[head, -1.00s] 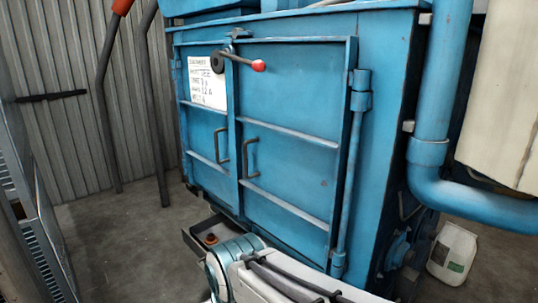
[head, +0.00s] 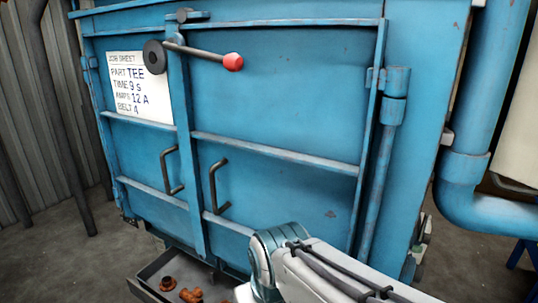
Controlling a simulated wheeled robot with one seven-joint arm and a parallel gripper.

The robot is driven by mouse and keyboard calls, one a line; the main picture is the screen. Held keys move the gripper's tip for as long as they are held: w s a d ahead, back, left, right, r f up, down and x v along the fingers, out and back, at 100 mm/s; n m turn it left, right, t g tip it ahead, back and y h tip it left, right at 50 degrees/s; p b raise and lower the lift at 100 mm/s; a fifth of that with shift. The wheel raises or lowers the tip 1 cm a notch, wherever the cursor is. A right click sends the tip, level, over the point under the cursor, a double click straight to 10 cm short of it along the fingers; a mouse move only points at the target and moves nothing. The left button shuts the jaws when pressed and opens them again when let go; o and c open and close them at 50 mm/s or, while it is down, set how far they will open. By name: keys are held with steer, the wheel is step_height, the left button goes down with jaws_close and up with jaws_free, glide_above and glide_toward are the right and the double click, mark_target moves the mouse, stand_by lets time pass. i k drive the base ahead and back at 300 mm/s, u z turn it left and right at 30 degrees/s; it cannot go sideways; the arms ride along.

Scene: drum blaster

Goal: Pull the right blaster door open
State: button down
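The right blaster door (head: 285,105) is a blue steel panel in the head view, hinged on its right side at a blue hinge post (head: 388,130). It looks shut against the left door (head: 125,170). Its dark handle (head: 217,187) is a bent bar near its left edge, and the left door has a matching handle (head: 169,170). A latch lever (head: 195,55) with a red knob (head: 233,62) lies across the top of the door from a dark round pivot. My arm shows at the bottom centre, below the right door's handle. My gripper is not in view.
A dark tray (head: 152,281) with several orange-brown fittings sits low in front of the doors. A job sheet (head: 139,86) is on the left door. A blue pipe (head: 465,165) stands at the right. Grey floor is clear at lower left.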

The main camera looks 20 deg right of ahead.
mark_target(287, 136)
steer(key=u, duration=0.05)
steer(key=i, duration=0.35)
steer(key=z, duration=0.55)
